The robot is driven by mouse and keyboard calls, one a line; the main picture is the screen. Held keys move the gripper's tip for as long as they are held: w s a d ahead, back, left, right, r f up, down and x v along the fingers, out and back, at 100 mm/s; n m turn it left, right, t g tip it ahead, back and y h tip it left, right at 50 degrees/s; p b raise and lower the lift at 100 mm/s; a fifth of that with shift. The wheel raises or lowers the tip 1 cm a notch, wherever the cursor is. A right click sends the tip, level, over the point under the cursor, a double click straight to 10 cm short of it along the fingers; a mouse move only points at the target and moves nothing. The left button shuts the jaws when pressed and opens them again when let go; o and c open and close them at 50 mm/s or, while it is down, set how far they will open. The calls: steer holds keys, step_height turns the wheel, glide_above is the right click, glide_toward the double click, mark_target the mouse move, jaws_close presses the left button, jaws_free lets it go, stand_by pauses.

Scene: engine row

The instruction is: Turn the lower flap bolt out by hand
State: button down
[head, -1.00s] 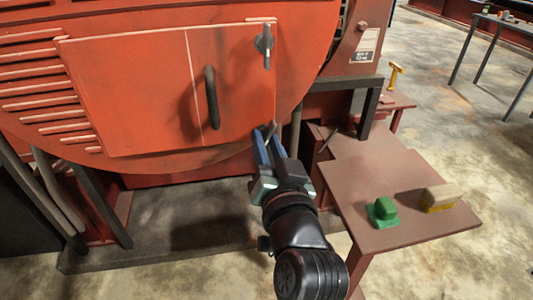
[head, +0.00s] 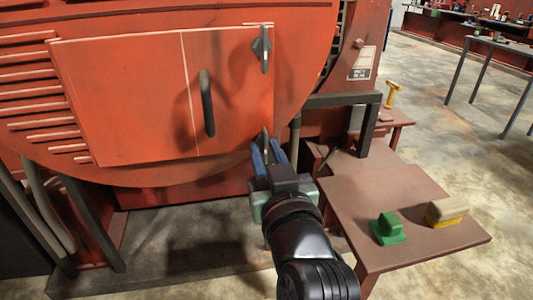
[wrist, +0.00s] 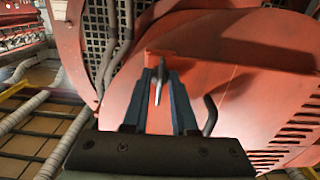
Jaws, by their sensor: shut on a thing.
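The lower flap bolt (head: 265,138) is a grey wing-shaped piece at the lower right corner of the red flap (head: 130,95). My gripper (head: 268,150) has its blue fingers shut on it from below. In the wrist view the bolt (wrist: 159,82) shows as a pale narrow piece between the fingertips (wrist: 161,88). A similar upper bolt (head: 263,46) stands near the flap's top right corner. The flap lies flat against the round red housing.
A brown side table (head: 400,205) stands to the right of my arm, with a green block (head: 387,228) and a yellow-and-tan brush-like block (head: 446,211) on it. A yellow-handled tool (head: 392,95) stands farther back. Dark legs and pipes (head: 92,215) are under the housing at left.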

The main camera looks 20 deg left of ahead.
steer(key=shift+a+r, duration=0.1)
steer(key=c, duration=1)
jaws_free()
steer(key=shift+p+v, duration=0.65)
steer(key=shift+v, duration=5.75)
